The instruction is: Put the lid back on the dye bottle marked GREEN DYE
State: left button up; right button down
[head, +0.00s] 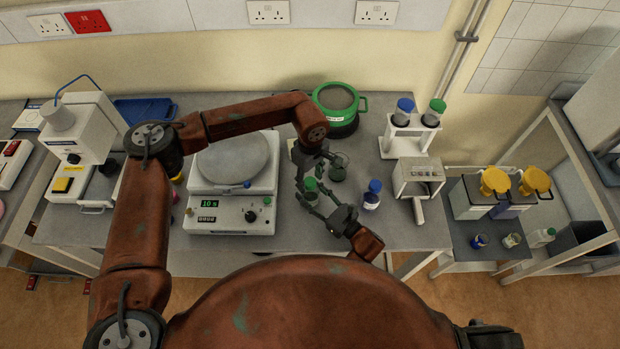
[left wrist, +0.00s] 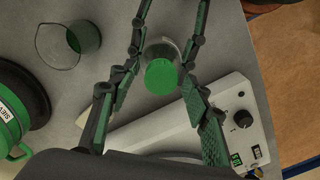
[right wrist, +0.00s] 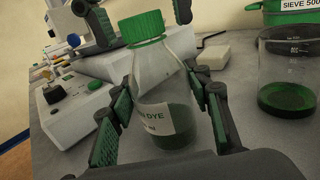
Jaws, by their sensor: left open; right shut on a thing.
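The GREEN DYE bottle (head: 308,198) stands upright on the bench, clear with dark green dye low inside. In the right wrist view, its label (right wrist: 154,122) reads partly "DYE". A green lid (right wrist: 142,25) sits on top of its neck; it also shows in the left wrist view (left wrist: 161,77). I cannot tell whether it is screwed tight. My right gripper (right wrist: 163,100) is shut on the bottle's body from the side. My left gripper (head: 316,172) is above, open, with its fingers on either side of the lid and apart from it.
A glass beaker (head: 338,170) with green dye stands behind the bottle. A blue-lidded bottle (head: 372,195) stands to the right. A white scale (head: 234,205) is close on the left; a green sieve (head: 340,100) is at the back. The bench front edge is near.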

pick_arm(q)
jog(key=shift+r, duration=0.1)
jog(key=shift+r, duration=2.2)
jog(key=shift+c, duration=0.3)
jog(key=n, duration=0.2)
jog(key=r+n, duration=0.1)
jog(key=n, duration=0.6)
jog(key=shift+r, duration=0.35)
jog(key=n, duration=0.3)
jog(key=shift+r+n, duration=0.35)
jog(key=shift+n, duration=0.05)
jog(key=n, duration=0.2)
jog(key=r+n, duration=0.1)
jog(key=n, duration=0.2)
